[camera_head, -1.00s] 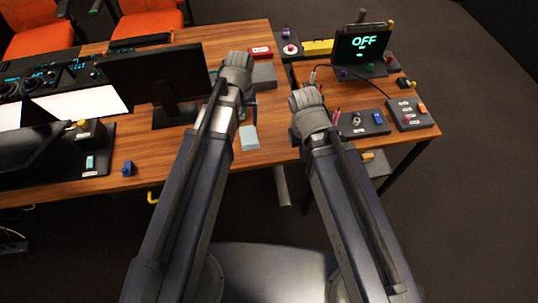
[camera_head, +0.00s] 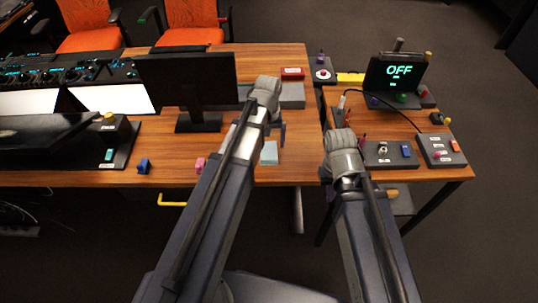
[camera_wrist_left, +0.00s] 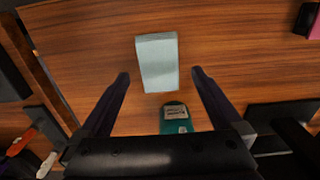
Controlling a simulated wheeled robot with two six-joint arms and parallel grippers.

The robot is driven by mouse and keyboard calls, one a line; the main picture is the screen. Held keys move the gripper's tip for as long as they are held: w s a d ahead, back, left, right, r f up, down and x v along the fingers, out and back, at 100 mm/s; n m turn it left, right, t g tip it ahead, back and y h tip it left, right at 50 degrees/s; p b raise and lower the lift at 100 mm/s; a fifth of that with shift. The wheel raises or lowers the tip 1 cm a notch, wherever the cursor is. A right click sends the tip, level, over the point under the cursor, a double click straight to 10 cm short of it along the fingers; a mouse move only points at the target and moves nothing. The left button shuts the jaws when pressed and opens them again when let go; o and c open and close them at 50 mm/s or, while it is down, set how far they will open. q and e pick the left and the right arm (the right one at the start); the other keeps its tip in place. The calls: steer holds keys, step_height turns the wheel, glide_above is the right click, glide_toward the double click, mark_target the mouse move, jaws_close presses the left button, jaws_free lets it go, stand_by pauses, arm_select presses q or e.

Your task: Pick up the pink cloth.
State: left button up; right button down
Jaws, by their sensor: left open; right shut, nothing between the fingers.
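No clear pink cloth shows. A small pink object (camera_head: 200,163) lies near the table's front edge, left of my left arm; I cannot tell whether it is cloth. A pink patch (camera_wrist_left: 315,26) is cut off at the upper right of the left wrist view. My left gripper (camera_head: 275,135) is open and empty. In the left wrist view its fingers (camera_wrist_left: 160,75) point to either side of a pale blue block (camera_wrist_left: 157,62), which also shows in the head view (camera_head: 268,153). My right gripper (camera_head: 343,150) is shut and empty; its fingertips are mostly hidden.
A monitor (camera_head: 188,82) rises behind. Control boxes (camera_head: 390,154) and an "OFF" display (camera_head: 397,73) fill the right side. A teal labelled item (camera_wrist_left: 175,118) lies below the pale block.

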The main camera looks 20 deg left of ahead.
mark_target(269, 150)
arm_select(q)
steer(key=shift+w+f+b, duration=0.1)
steer(key=shift+f+b, duration=2.45)
steer(key=shift+f, duration=0.1)
steer(key=shift+r, duration=0.1)
steer(key=shift+c, duration=0.4)
steer(key=c, duration=1.1)
steer(key=shift+r, duration=0.1)
